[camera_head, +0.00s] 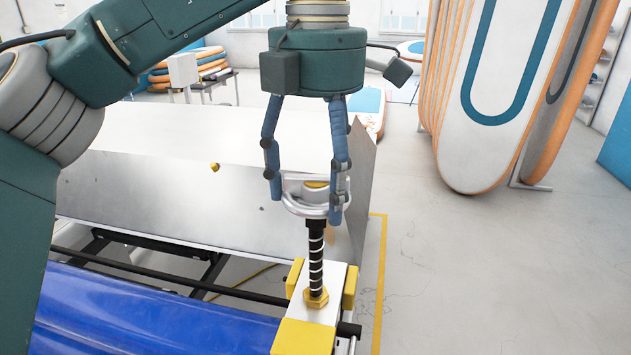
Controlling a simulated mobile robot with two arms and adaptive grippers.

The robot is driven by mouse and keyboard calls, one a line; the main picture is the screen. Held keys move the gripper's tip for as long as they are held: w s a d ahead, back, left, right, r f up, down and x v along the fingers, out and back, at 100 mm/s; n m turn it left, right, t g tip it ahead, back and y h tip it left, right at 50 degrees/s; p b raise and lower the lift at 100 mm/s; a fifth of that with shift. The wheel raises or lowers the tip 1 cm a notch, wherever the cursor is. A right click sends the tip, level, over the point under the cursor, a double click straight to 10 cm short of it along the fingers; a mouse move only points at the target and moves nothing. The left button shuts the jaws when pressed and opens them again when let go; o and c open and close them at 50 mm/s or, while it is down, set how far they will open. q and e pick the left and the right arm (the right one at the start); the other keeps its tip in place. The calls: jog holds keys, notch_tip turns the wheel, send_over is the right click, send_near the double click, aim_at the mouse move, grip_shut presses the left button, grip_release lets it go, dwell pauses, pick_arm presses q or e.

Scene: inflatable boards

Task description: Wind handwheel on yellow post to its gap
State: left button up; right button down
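A silver handwheel (304,208) with a yellow centre sits on top of a threaded black-and-silver screw (316,262). The screw stands upright from a yellow nut on a white and yellow post (306,335). My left gripper (306,207) points straight down over the handwheel, with one blue finger at each side of its rim. The fingers are spread about as wide as the wheel and look to be touching or very near it; firm contact cannot be told. The gap named in the task cannot be made out. My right gripper is not in view.
A grey metal sheet-topped bench (150,190) lies behind the post. A blue sheet or roll (140,315) lies in front on a black frame. Inflatable boards (500,90) stand at the right. The floor right of the yellow line (378,290) is clear.

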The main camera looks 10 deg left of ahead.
pick_arm(q)
jog(key=o, duration=0.4)
jog(key=shift+f, duration=0.1)
jog(key=shift+d, duration=0.15)
notch_tip(320, 180, up, 10)
jog(key=shift+s+d+r, duration=0.1)
jog(key=shift+r, duration=0.95)
